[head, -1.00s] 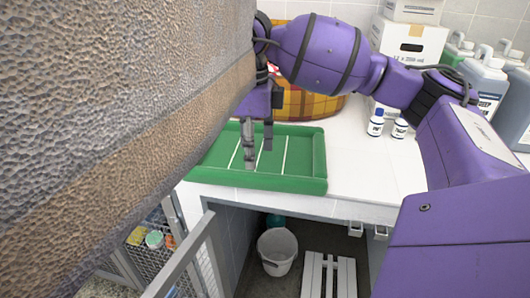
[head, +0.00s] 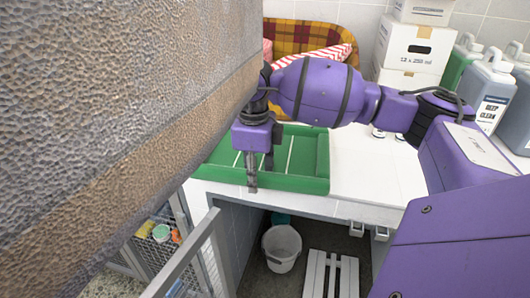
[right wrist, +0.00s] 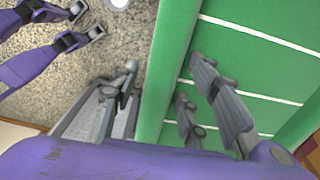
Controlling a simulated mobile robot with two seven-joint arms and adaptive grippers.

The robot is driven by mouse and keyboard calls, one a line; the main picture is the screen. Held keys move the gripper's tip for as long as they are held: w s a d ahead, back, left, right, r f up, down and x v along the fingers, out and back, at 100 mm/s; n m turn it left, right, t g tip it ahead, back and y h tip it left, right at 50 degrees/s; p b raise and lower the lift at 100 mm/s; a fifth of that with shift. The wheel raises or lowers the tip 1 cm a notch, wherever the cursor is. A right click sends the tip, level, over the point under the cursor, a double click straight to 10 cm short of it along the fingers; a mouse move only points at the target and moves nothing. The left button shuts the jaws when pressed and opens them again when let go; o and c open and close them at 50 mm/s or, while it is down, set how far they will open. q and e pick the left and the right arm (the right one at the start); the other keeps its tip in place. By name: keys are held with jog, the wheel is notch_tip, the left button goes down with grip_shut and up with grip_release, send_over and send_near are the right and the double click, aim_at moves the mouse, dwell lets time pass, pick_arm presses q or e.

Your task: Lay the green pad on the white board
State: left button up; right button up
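The green pad (head: 308,160), with a raised rim and white lines, lies on the counter to the left of the white board (head: 380,175). The board is flat and bare. My right gripper (head: 252,178) points down at the pad's near edge. In the right wrist view my right gripper (right wrist: 165,100) is open, with its fingers on either side of the pad's rim (right wrist: 172,60) and gaps visible. The pad's left part is hidden behind the large textured surface. My left gripper is not in view.
A textured brown-grey surface (head: 110,100) fills the left of the head view. Behind the pad is a plaid basket (head: 305,35) with striped cloth. Jugs (head: 487,85) and boxes (head: 412,45) stand at the back right. Below are a bucket (head: 282,248) and a slatted rack (head: 330,270).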

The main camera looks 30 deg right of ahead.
grip_shut()
jog(key=shift+r, duration=0.1)
